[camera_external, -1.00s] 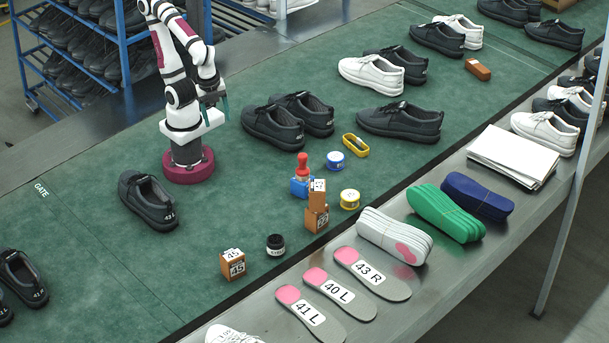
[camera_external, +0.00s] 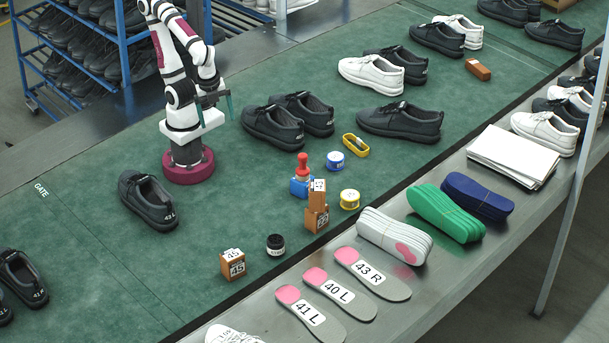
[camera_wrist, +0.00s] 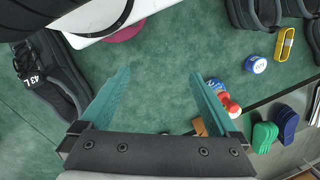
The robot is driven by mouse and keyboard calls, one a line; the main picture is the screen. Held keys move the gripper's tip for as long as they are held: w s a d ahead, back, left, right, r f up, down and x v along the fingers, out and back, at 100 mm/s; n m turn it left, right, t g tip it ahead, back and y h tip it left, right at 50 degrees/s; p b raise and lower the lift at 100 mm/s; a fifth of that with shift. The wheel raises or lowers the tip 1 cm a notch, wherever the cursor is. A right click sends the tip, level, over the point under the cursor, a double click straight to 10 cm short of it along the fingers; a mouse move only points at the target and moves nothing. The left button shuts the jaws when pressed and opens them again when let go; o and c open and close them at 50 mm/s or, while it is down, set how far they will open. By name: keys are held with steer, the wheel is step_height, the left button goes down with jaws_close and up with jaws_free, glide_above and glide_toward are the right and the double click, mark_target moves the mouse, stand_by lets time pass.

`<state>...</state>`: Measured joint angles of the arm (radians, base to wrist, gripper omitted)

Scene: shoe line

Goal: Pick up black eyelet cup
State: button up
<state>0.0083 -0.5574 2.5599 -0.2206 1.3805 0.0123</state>
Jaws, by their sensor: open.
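The black eyelet cup (camera_external: 275,244) stands on the green mat in the external view, right of the wooden block marked 45 (camera_external: 234,264). It has a dark body with a pale band. I cannot make it out in the wrist view. My gripper (camera_external: 214,106) is open and empty, high above the mat near my base and far from the cup. In the wrist view the two teal fingers of my gripper (camera_wrist: 160,82) are spread wide, with bare mat between them.
A red-handled stamp (camera_external: 302,168) on a blue base and stacked wooden blocks (camera_external: 317,218) stand near the cup. Blue (camera_external: 335,161) and yellow (camera_external: 349,199) cups are beyond. A black shoe (camera_external: 149,202) lies left. The mat between shoe and cup is clear.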

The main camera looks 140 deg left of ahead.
steer(key=d+f+n+g+h, duration=0.2)
steer(key=d+n+h, duration=0.1)
steer(key=d+n, duration=0.1)
steer(key=n+t+h, duration=0.9)
steer(key=n+t, duration=0.3)
steer(key=n, duration=1.6)
glide_toward(276, 245)
steer(key=shift+y, duration=0.3)
steer(key=w+d+f, duration=0.2)
steer(key=f, duration=0.1)
steer(key=w+d+f, duration=0.2)
steer(key=d, duration=0.1)
steer(key=shift+w+d+f, duration=0.15)
steer(key=shift+w+f, duration=0.2)
jaws_close()
